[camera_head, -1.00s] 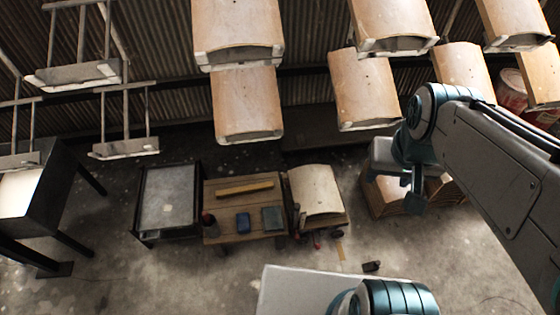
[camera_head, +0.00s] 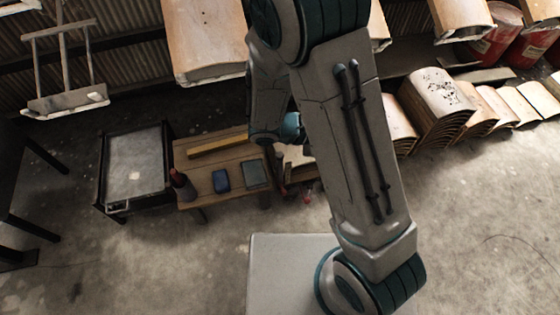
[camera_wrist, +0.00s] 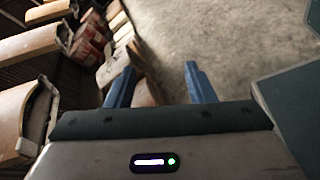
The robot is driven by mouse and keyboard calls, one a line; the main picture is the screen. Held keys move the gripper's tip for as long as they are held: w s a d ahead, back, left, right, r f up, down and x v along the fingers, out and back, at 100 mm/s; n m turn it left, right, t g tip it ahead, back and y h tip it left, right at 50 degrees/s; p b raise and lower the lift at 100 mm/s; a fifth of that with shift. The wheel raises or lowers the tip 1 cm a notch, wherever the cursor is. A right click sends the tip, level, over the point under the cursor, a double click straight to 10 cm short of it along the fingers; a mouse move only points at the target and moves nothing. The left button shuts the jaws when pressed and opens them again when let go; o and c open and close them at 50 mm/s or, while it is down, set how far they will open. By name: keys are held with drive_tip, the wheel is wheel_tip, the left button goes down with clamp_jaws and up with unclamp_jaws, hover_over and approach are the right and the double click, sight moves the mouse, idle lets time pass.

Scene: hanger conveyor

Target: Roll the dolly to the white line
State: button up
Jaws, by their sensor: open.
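A low black-framed stand with a grey top (camera_head: 137,165) is on the floor at the left in the head view; it may be the dolly, but I cannot make out wheels. I cannot make out a white line in either view. In the wrist view my gripper (camera_wrist: 158,85) is open, its two blue fingers apart with nothing held between them. In the head view my arm crosses the middle and hides my gripper's fingers and part of the floor behind it.
Stacked curved panels (camera_head: 435,98) and red drums (camera_head: 497,45) line the wall. Panels hang overhead. The right foreground floor is clear.

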drive_tip(key=w+a+f+n+t+b, duration=0.2)
drive_tip(key=a+f+n+t, duration=0.15)
drive_tip(key=f, duration=0.25)
drive_tip(key=w+a+f+n+t+b, duration=0.2)
drive_tip(key=f+n+t+b, duration=0.15)
drive_tip(key=f, duration=0.25)
drive_tip(key=n+t+y+b, duration=0.85)
drive_tip(key=n+y, duration=0.25)
drive_tip(key=n, duration=0.2)
approach(279, 160)
drive_tip(key=shift+t, duration=0.25)
drive_tip(key=w, duration=0.3)
drive_tip(key=w+d+b, duration=0.1)
drive_tip(key=w, duration=0.3)
drive_tip(key=w+b, duration=0.1)
drive_tip(key=w, duration=0.3)
drive_tip(key=shift+w+d+f, duration=0.15)
drive_tip(key=shift+w+d, duration=0.1)
drive_tip(key=shift+d, duration=0.15)
clamp_jaws()
drive_tip(key=shift+n, duration=0.3)
